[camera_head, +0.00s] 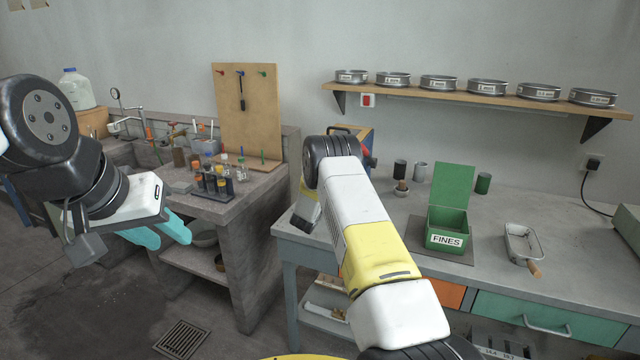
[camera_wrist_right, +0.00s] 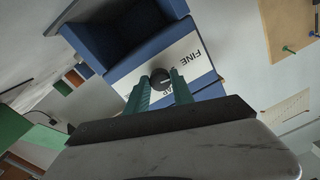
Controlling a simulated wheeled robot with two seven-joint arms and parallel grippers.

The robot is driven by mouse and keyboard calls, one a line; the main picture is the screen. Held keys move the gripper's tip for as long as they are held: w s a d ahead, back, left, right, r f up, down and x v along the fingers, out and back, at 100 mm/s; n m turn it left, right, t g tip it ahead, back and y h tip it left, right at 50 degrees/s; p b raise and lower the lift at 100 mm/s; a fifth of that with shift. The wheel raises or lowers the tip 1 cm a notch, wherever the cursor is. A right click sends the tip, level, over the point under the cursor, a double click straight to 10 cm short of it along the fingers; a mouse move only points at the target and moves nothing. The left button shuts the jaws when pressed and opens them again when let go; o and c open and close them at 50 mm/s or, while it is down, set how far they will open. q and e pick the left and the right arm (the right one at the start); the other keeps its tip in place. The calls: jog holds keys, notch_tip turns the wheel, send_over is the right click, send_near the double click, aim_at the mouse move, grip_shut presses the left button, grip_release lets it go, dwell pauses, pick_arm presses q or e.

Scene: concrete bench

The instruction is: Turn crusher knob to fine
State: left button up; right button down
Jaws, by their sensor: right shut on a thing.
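The crusher (camera_head: 368,145), a blue box with a tan side, stands at the back of the grey bench, mostly hidden behind my right arm in the head view. In the right wrist view its white panel (camera_wrist_right: 203,77) carries the word FINE, and other lettering by the knob is partly covered. The dark round knob (camera_wrist_right: 161,78) sits between the green fingertips of my right gripper (camera_wrist_right: 161,84), which is shut on it. Which mark the knob points to is hard to tell. My left gripper (camera_head: 163,234) is empty, its teal fingers apart, left of the bench.
A green box labelled FINES (camera_head: 446,241) with its lid up stands on the bench, right of my right arm. A metal scoop (camera_head: 522,242) lies beside it. Several sieves line the wall shelf (camera_head: 450,95). A bottle rack (camera_head: 212,188) stands on the left counter.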

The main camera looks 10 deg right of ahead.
jog(key=shift+a+f+n, duration=0.1)
jog(key=shift+n, duration=1)
jog(key=c, duration=1.1)
grip_release()
jog(key=v, duration=0.7)
jog(key=shift+s+a, duration=0.2)
jog(key=shift+s, duration=0.15)
